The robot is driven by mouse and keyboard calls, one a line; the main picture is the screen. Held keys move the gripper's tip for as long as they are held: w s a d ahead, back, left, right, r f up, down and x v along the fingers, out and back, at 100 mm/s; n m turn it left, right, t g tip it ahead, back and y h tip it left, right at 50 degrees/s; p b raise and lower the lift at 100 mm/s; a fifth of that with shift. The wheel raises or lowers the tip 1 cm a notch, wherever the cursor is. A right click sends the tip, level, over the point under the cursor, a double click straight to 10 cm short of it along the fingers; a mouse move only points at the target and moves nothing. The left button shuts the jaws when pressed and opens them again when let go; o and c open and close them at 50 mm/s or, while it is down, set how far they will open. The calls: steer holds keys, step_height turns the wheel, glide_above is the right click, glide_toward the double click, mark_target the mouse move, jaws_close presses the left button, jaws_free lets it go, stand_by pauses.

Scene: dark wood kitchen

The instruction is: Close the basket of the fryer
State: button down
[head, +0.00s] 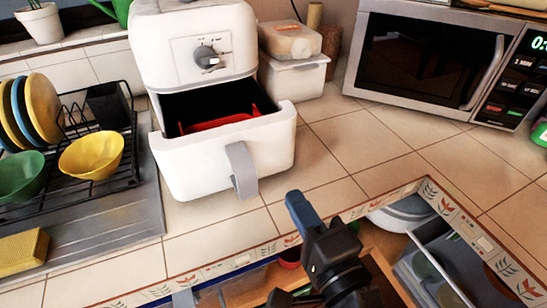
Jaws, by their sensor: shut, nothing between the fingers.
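The white air fryer (190,22) stands on the tiled counter at the upper left. Its basket (222,157) is pulled out toward me, with its dark inside and a red item (222,122) showing. The grey basket handle (242,170) points down at the front. My gripper (302,208) is shut and empty, near the counter's front edge. It is to the right of and below the handle in the picture, apart from it.
A dish rack (108,178) with plates and bowls stands left of the fryer. White containers (297,75) sit just right of it. A microwave (430,58) is at the back right. Counter between basket and microwave is clear. Open storage shows below the counter edge.

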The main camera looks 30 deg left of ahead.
mark_target(244, 115)
steer(key=p+x, duration=0.1)
steer(key=x, duration=0.9)
steer(key=shift+w+p, duration=0.15)
steer(key=shift+p, duration=0.15)
steer(key=b+x, duration=0.3)
steer(key=x, duration=1.3)
steer(key=shift+w+a+f+b, duration=0.15)
steer(key=shift+w+a+b, duration=0.05)
steer(key=shift+b, duration=0.1)
steer(key=shift+w+a, duration=0.2)
steer(key=shift+w+a+r, duration=0.15)
steer(key=shift+r, duration=0.1)
steer(key=shift+r, duration=0.1)
